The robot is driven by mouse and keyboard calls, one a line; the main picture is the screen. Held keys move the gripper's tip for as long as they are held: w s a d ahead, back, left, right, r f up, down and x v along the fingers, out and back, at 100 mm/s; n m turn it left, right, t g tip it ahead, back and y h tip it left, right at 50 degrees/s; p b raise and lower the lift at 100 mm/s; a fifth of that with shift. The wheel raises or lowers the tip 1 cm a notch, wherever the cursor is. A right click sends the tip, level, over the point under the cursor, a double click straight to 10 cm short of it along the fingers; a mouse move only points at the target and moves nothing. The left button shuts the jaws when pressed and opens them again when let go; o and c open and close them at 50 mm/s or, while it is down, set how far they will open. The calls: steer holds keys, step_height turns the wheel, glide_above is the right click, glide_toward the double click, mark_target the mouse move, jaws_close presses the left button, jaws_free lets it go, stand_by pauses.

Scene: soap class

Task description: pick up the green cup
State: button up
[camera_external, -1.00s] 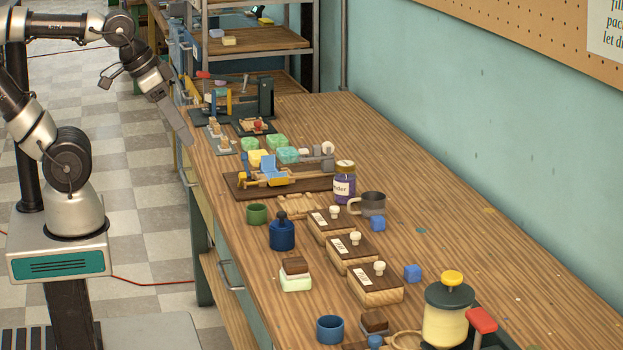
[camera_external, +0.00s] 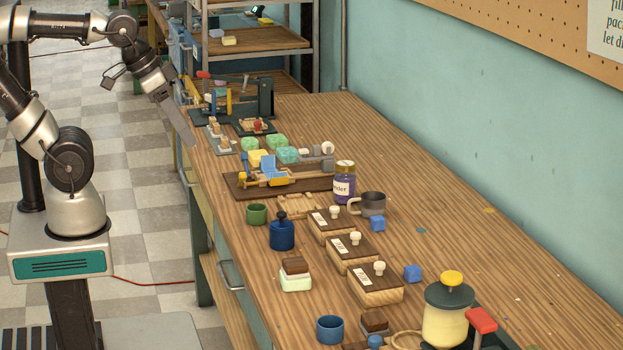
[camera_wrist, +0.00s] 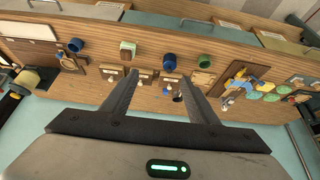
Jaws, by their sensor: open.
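The green cup (camera_external: 257,214) is a small, short cup near the front edge of the wooden bench, left of a dark blue lidded jar (camera_external: 282,234). In the wrist view the green cup (camera_wrist: 204,61) shows beyond the fingertips, a little to the right, with the blue jar (camera_wrist: 170,62) beside it. My gripper (camera_external: 186,130) hangs at the bench's left edge, well apart from the cup. In the wrist view my gripper (camera_wrist: 158,82) has its two fingers spread apart with nothing held between them.
A wooden board with a blue and yellow tool (camera_external: 268,178) lies behind the green cup. A purple jar (camera_external: 344,185), a grey mug (camera_external: 372,203) and wooden boxes (camera_external: 352,252) stand to its right. A blue cup (camera_external: 330,329) stands in the foreground. The bench's right side is mostly clear.

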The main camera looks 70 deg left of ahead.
steer(key=shift+o, duration=0.3)
steer(key=shift+o, duration=0.6)
